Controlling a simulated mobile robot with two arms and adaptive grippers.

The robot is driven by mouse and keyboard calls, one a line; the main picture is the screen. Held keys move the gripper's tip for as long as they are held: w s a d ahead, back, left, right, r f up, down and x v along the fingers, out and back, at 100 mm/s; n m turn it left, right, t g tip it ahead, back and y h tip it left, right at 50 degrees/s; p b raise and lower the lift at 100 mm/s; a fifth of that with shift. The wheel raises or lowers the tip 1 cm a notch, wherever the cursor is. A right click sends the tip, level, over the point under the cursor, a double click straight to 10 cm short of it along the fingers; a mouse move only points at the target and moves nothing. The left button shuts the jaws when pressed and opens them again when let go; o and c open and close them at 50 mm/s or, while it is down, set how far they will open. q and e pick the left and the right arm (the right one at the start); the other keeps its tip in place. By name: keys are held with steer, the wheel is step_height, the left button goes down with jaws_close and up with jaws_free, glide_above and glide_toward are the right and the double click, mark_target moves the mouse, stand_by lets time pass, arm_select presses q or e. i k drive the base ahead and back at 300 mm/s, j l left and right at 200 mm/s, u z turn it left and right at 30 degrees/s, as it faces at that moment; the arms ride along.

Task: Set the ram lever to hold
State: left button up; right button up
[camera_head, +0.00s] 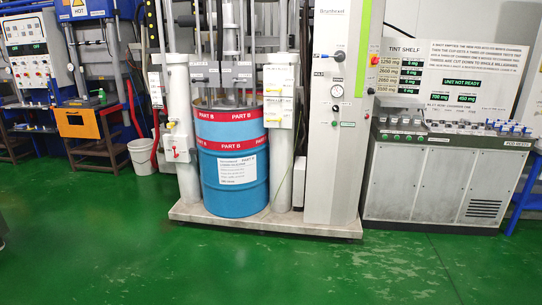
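The blue Part B drum (236,160) with red bands stands upright on a pale base plate, under the ram frame between two white columns. A blue-tipped lever (338,56) sticks out near the top of the tall grey cabinet (333,180) right of the drum. Small labels beside it are too small to read, so its set position cannot be told. I cannot tell for certain that this is the ram lever. Neither of my grippers is in view.
A low metering bench (410,185) with a tint shelf panel (462,75) stands at the right. A red-handled valve box (176,147) is on the left column. A white bucket (143,156) and orange-framed machine stand left. The green floor (250,268) in front is clear.

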mark_target(340, 56)
steer(key=i, duration=1.7)
